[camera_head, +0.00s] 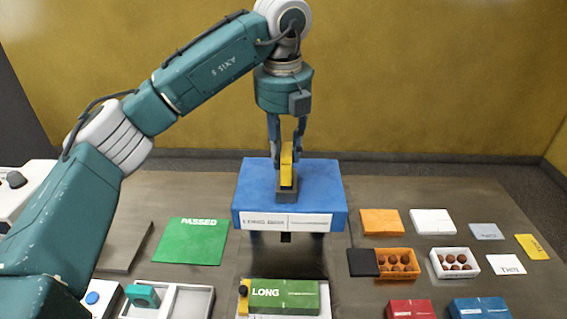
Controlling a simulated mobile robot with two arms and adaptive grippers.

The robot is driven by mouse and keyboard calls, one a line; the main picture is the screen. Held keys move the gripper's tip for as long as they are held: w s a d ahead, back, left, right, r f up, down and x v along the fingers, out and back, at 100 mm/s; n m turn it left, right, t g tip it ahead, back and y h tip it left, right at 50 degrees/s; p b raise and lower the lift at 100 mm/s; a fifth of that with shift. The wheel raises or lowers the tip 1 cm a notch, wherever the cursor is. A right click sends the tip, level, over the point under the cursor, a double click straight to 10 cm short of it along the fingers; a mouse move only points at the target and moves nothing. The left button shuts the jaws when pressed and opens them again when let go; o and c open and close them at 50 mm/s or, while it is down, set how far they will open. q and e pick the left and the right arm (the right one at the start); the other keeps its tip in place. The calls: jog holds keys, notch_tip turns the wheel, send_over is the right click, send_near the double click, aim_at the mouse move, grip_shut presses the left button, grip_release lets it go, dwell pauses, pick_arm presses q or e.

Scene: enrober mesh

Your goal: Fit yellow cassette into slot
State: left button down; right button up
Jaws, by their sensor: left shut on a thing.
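My left gripper (287,146) comes down from above, shut on the yellow cassette (286,166). The yellow cassette is a narrow upright piece between the fingers. Its lower end meets a dark grey slot block (287,188) on top of the blue box (254,187), which bears a white label on its front. I cannot tell how deep the cassette sits in the slot. My right gripper does not show.
A green "PASSED" mat (190,242) lies left of the blue box. A green "LONG" block (284,295) stands in front. Trays of brown balls (398,264) (455,263) and flat coloured cards lie at right. A divided white tray (192,304) is at front left.

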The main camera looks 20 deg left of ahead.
aim_at(283, 166)
pick_arm(q)
notch_tip(283, 166, down, 3)
jog(key=shift+f+p, duration=0.15)
jog(key=shift+p, duration=0.35)
jog(key=shift+f, duration=0.2)
jog(key=shift+f, duration=0.1)
jog(key=c, duration=1.4)
grip_release()
jog(key=shift+o, duration=0.2)
